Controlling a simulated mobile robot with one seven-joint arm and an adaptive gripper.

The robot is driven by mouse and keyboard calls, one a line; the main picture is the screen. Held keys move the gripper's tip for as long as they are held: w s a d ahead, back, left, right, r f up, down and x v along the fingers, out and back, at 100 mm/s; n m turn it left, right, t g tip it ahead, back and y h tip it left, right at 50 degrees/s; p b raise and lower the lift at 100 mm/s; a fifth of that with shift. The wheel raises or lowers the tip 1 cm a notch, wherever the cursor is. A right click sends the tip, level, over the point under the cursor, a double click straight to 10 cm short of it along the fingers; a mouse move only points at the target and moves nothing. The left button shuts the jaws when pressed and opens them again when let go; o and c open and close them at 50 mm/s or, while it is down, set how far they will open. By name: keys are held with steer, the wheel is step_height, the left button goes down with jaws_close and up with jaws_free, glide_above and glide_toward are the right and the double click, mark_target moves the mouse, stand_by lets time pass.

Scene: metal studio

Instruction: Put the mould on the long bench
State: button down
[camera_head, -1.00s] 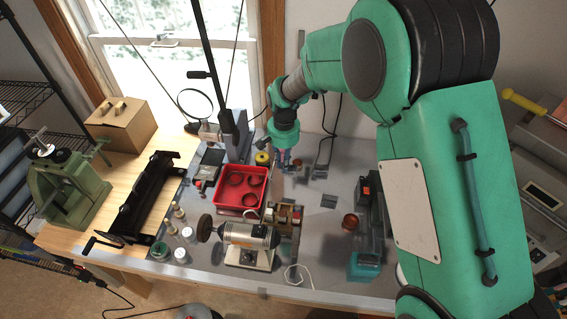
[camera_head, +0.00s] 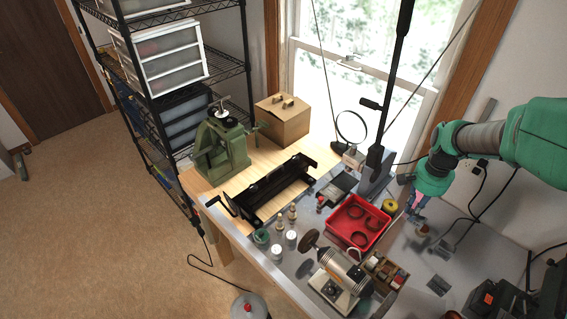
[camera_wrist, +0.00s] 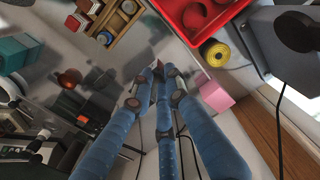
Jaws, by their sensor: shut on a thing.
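My gripper (camera_head: 414,210) hangs over the bench's back part, just right of the red tray and the yellow roll. In the wrist view its blue fingers (camera_wrist: 158,88) close together at the tips. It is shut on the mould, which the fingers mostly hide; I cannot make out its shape. A pink block (camera_wrist: 217,94) shows beside the right finger, and I cannot tell whether it touches it. The long bench (camera_head: 265,160) has a pale wooden top at the left, with a grey surface at the right.
The red tray (camera_head: 345,236), yellow roll (camera_head: 390,206), grinder (camera_head: 340,280), black roller machine (camera_head: 275,190), green press (camera_head: 220,150) and cardboard box (camera_head: 283,122) crowd the bench. A black shelf (camera_head: 150,100) stands at left. Grey surface near the gripper has some free room.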

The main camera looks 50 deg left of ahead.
steer(key=s+a+r+n+p, duration=0.1)
steer(key=s+a+n+p, duration=0.15)
steer(key=a, duration=0.85)
steer(key=s+a+n+p, duration=0.1)
steer(key=a+n, duration=0.3)
steer(key=a, duration=0.6)
steer(key=s+a+r+n+p, duration=0.1)
steer(key=s+a+n+p, duration=0.15)
steer(key=a, duration=0.85)
steer(key=s+a+f+n+p, duration=0.15)
steer(key=s+a+n, duration=0.35)
steer(key=s+a, duration=0.55)
steer(key=s+a+f+n+p, duration=0.1)
steer(key=s+a+n+p, duration=0.25)
steer(key=s+a, duration=0.65)
steer(key=w+a+f, duration=0.2)
steer(key=a+f, duration=0.1)
steer(key=f, duration=0.1)
steer(key=shift+w+a+f+n+b, duration=0.2)
steer(key=shift+w+f+n+b, duration=0.05)
steer(key=shift+f+n+b, duration=0.15)
steer(key=shift+f+p, duration=0.45)
steer(key=shift+f, duration=2.45)
steer(key=shift+f, duration=0.1)
